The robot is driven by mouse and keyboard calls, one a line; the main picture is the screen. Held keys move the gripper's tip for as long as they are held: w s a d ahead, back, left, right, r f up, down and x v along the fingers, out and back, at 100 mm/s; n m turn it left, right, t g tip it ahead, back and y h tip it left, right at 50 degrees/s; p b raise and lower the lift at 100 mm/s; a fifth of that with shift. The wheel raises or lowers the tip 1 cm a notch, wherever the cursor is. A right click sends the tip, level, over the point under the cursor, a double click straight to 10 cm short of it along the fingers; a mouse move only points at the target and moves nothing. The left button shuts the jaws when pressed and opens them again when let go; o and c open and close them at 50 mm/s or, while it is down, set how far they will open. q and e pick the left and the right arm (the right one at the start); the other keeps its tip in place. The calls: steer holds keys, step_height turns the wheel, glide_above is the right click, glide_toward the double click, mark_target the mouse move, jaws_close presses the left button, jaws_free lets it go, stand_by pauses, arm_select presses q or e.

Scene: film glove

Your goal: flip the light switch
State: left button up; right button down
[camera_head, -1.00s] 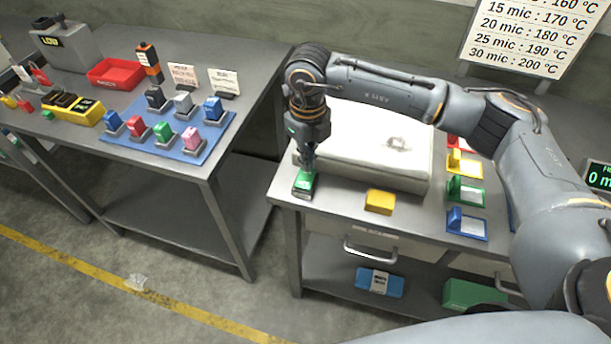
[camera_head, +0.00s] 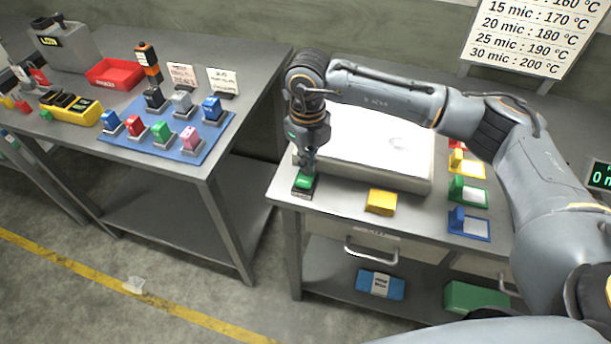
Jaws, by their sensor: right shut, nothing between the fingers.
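The light switch appears to be the small green rocker on a dark base (camera_head: 304,184), at the front left corner of the right table. My right gripper (camera_head: 310,170) points down and is shut and empty, with its fingertips at the back edge of the green rocker. I cannot tell whether they touch it. The fingers partly hide the rocker's far side. My left gripper is not in view.
A white-topped box (camera_head: 375,145) stands just right of my right gripper. A yellow block (camera_head: 381,201) lies on the table's front edge. Coloured holders (camera_head: 468,190) stand farther right. The left table bears a blue mat (camera_head: 190,148) with several coloured blocks.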

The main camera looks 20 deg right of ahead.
steer(key=shift+r+p, duration=1.7)
steer(key=shift+r, duration=1.85)
steer(key=shift+f, duration=0.1)
